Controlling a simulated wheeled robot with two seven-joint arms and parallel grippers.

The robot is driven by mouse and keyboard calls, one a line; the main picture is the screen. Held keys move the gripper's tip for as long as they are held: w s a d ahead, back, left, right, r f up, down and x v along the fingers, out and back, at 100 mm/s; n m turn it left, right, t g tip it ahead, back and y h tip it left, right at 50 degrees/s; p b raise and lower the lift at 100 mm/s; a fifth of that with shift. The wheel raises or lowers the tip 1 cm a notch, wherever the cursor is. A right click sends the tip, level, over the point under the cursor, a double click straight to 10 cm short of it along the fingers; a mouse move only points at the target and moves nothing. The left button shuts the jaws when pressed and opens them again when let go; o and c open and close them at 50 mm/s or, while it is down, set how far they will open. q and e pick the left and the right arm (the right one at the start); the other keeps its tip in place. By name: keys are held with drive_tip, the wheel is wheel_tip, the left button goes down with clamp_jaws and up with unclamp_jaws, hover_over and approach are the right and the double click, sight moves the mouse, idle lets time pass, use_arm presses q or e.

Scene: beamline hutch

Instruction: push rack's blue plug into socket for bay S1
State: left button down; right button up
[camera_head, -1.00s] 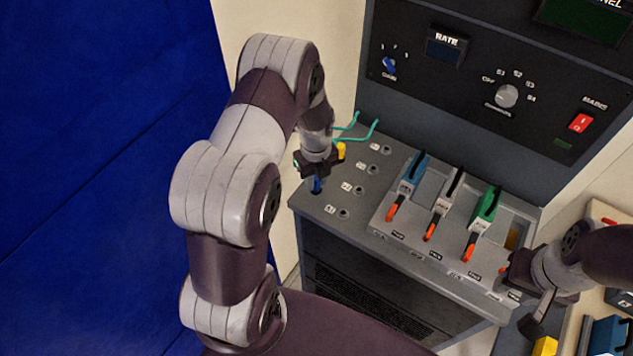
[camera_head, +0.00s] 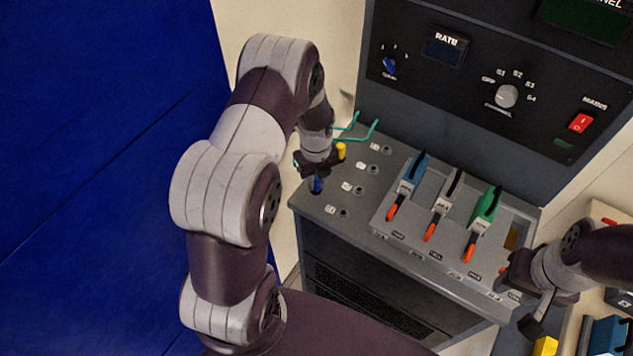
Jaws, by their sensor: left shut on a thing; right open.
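The blue plug (camera_head: 317,185) stands upright below my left gripper (camera_head: 318,172), which is shut on it at the left part of the rack's top (camera_head: 315,203). Its lower end is close to the surface; I cannot tell whether it touches or sits in a hole. A row of sockets lies to its right: the front one (camera_head: 343,212), then others (camera_head: 358,190), (camera_head: 372,169) and (camera_head: 387,150) going back. Their small labels are too blurred to read surely. My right gripper (camera_head: 524,306) is open at the lower right, near the rack's front right corner.
A yellow plug (camera_head: 341,150) is beside my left gripper, with teal cables (camera_head: 358,126) behind. A tray (camera_head: 432,250) holds blue, white and green modules with orange handles. The control panel (camera_head: 470,75) rises behind. A blue wall panel (camera_head: 90,150) is at left.

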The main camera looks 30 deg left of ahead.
use_arm(q)
drive_tip(key=shift+r, duration=0.1)
drive_tip(key=shift+w+r+p, duration=0.1)
drive_tip(key=shift+r+p, duration=0.25)
drive_tip(key=shift+p, duration=0.05)
drive_tip(key=shift+r+p, duration=0.3)
drive_tip(key=shift+r, duration=0.2)
drive_tip(key=shift+r, duration=0.1)
drive_tip(key=shift+r+p, duration=2.7)
drive_tip(key=shift+r, duration=0.3)
drive_tip(key=shift+f, duration=0.1)
